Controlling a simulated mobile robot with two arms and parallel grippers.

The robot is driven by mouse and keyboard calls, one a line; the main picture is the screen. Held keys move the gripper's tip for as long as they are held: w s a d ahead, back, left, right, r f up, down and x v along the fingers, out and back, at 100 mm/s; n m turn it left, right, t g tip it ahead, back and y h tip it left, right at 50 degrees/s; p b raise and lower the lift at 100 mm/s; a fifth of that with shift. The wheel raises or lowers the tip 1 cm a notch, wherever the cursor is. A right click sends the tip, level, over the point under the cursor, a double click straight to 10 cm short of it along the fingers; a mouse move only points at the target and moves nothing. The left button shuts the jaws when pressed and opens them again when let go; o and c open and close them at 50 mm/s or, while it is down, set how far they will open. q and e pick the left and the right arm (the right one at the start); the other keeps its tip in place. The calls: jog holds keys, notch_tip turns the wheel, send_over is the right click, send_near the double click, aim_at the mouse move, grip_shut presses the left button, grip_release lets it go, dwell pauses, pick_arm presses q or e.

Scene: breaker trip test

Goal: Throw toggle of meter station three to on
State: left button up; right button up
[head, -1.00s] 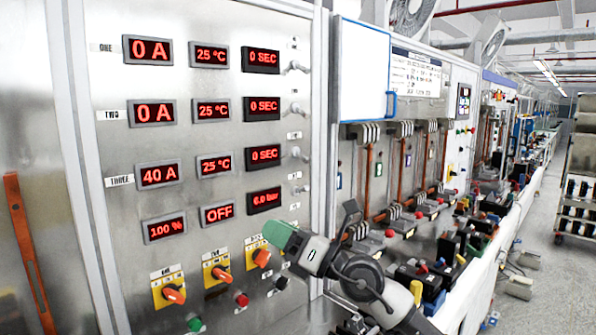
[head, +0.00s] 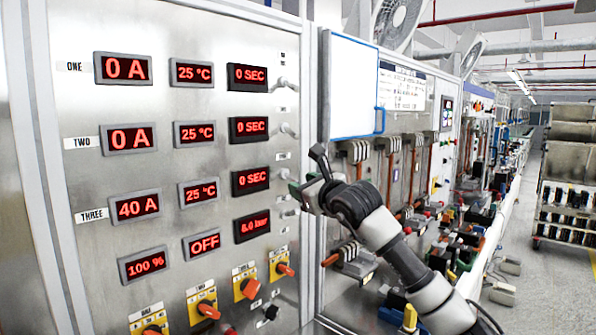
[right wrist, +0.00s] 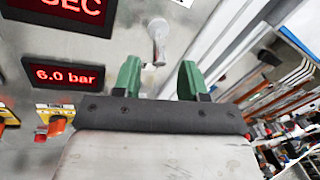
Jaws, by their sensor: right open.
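The panel's row labelled THREE (head: 92,215) shows 40 A, 25 °C and 0 SEC. Its small metal toggle (head: 285,174) is at the right end of the row, partly beside my gripper. In the right wrist view a grey toggle lever (right wrist: 158,45), apparently that one, points down toward my gripper. My right gripper (right wrist: 158,80) is open, with its green fingers on either side below the lever and nothing held. In the head view the right gripper (head: 298,190) is close to the panel; contact cannot be told. My left gripper is not in view.
Similar toggles for ONE (head: 283,85) and TWO (head: 289,130) are above. Orange rotary switches (head: 208,309) are below. The OFF display (head: 201,244) is under row three. A white board with a blue handle (head: 350,85) is just right of the panel.

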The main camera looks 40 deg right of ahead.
aim_at(297, 181)
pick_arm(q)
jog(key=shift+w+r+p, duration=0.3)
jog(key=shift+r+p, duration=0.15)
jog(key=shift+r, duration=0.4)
pick_arm(e)
jog(key=w, duration=0.2)
jog(key=shift+w+d, duration=0.2)
jog(key=shift+w, duration=0.1)
grip_shut()
pick_arm(q)
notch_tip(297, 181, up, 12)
jog(key=p, duration=1.1)
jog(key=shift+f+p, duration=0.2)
jog(key=shift+p, duration=0.1)
pick_arm(e)
jog(key=shift+w+r+n+g, duration=0.1)
jog(key=shift+r+n+g, duration=0.4)
jog(key=shift+g, duration=1.15)
jog(key=shift+r+n+g, duration=0.1)
jog(key=shift+r+g, duration=0.75)
jog(key=shift+g, duration=0.75)
jog(key=shift+w+r+n+g, duration=0.1)
jog(key=shift+r+n+g, duration=0.4)
jog(key=shift+g, duration=1.15)
jog(key=shift+r, duration=0.25)
grip_release()
